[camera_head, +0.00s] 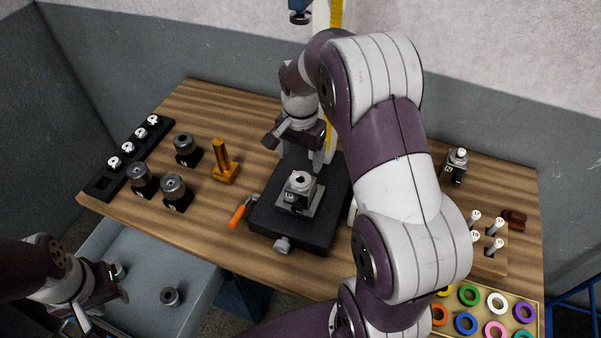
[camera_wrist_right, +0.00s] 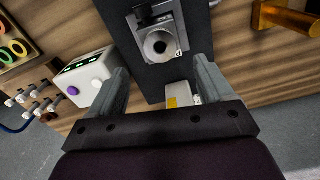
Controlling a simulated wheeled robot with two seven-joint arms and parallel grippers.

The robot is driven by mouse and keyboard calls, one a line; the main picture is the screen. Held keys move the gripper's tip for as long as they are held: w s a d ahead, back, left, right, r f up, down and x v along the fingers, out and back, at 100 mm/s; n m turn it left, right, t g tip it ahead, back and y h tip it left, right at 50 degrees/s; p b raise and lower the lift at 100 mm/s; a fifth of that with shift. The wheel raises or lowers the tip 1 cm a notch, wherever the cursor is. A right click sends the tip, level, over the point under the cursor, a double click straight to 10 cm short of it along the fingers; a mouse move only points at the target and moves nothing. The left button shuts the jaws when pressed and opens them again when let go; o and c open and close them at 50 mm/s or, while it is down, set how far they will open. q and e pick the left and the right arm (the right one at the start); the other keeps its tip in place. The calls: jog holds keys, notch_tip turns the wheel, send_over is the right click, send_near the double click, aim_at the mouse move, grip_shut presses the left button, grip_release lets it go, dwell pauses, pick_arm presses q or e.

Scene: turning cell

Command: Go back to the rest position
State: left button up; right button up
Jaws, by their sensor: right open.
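My right arm reaches across the middle of the head view. Its gripper (camera_head: 283,139) hangs over the back of the black base plate (camera_head: 268,222), at the foot of the measuring stand. In the right wrist view this gripper (camera_wrist_right: 163,85) shows two spread fingers with nothing between them. A grey ringed part (camera_wrist_right: 158,44) sits in a holder on the plate, ahead of the fingers and apart from them; it also shows in the head view (camera_head: 300,179). My left gripper (camera_head: 108,299) is low at the left over the grey surface, its fingers apparently spread and empty.
A black rack (camera_head: 103,187) and several dark cylinders on blocks stand left. An amber stand (camera_head: 225,169) and an orange-handled tool (camera_head: 238,214) are nearer the plate. White pegs (camera_head: 475,215) and a tray of coloured rings (camera_head: 534,293) are right. A readout box (camera_wrist_right: 88,79) is beside the plate.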

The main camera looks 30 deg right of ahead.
notch_tip(320, 180, up, 5)
jog(key=shift+p, duration=0.55)
